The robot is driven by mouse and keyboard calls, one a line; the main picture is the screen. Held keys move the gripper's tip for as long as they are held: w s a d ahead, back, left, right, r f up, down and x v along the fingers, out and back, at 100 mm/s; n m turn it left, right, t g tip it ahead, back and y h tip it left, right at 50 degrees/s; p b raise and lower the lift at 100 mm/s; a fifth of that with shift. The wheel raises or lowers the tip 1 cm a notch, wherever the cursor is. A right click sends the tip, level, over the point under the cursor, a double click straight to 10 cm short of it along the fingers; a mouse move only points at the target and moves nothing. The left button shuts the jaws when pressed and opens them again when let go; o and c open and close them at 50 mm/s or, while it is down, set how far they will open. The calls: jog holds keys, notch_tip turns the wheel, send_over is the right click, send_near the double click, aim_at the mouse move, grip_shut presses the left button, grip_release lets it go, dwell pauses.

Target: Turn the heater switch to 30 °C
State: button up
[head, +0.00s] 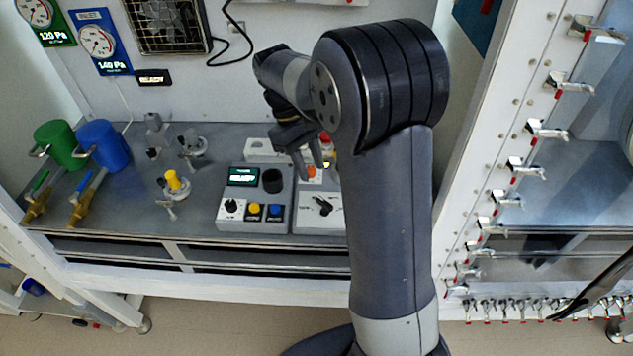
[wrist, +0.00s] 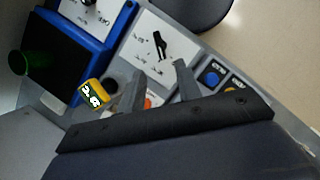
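A white panel (head: 308,218) on the bench carries a black rotary switch (head: 323,206) with small marks around it. I take this as the heater switch, but the marks are too small to read. The switch (wrist: 160,45) also shows in the wrist view, just beyond my fingertips. My gripper (head: 311,167) hangs above the rear part of this control box, near an orange button (head: 311,172). In the wrist view my gripper (wrist: 160,70) has its two fingers apart with nothing between them, short of the switch. My arm hides the box's right side.
A neighbouring box on the left has a lit display (head: 243,176), a black knob (head: 232,207), and yellow (head: 253,210) and blue (head: 274,212) buttons. A small yellow display (wrist: 92,97) and a blue box (wrist: 88,50) show in the wrist view. Glovebox clamps line the right.

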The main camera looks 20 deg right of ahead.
aim_at(323, 200)
jog(key=shift+v, duration=1.2)
jog(key=p+x, duration=0.1)
jog(key=x, duration=1)
jog(key=shift+s, duration=0.1)
jog(key=shift+a+n, duration=0.1)
jog(key=shift+n, duration=0.5)
